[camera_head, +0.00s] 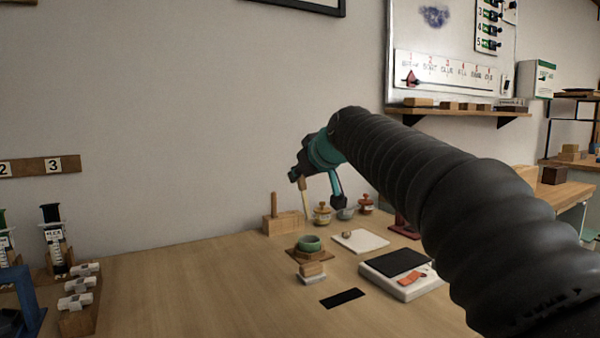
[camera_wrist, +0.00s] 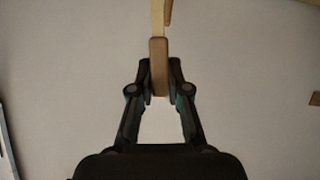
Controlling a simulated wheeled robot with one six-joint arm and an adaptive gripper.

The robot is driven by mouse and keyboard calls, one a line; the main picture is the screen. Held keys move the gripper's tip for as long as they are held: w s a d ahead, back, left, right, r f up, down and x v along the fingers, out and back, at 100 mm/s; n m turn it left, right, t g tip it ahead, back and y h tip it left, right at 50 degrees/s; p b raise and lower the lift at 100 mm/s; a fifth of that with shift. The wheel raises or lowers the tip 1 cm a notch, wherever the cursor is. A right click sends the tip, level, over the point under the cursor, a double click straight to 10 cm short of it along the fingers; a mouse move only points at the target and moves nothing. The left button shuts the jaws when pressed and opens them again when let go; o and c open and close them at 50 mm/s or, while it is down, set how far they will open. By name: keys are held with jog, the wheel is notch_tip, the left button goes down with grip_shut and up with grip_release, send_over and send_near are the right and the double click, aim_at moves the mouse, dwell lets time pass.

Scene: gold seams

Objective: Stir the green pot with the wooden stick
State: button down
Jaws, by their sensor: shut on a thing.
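My gripper (camera_head: 302,174) is raised above the back of the table. In the wrist view, the gripper (camera_wrist: 160,84) is shut on the wooden stick (camera_wrist: 158,55), which runs up between the fingertips and out of the frame. In the head view the stick (camera_head: 305,200) hangs down from my gripper, nearly upright. Its lower end shows in front of the wall, close to the wooden block. The green pot (camera_head: 310,243) sits on a square wooden base on the table, below and apart from the stick.
A wooden block (camera_head: 283,224) with an upright peg stands behind the pot. Small lidded jars (camera_head: 322,214) stand at the back. A white board (camera_head: 361,241), a scale-like device (camera_head: 402,274) and a black strip (camera_head: 343,298) lie nearby. The table's left middle is clear.

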notch_tip(320, 180, down, 7)
jog(key=b, duration=0.6)
jog(key=shift+f, duration=0.2)
jog(key=shift+w, duration=0.1)
dwell(0.5)
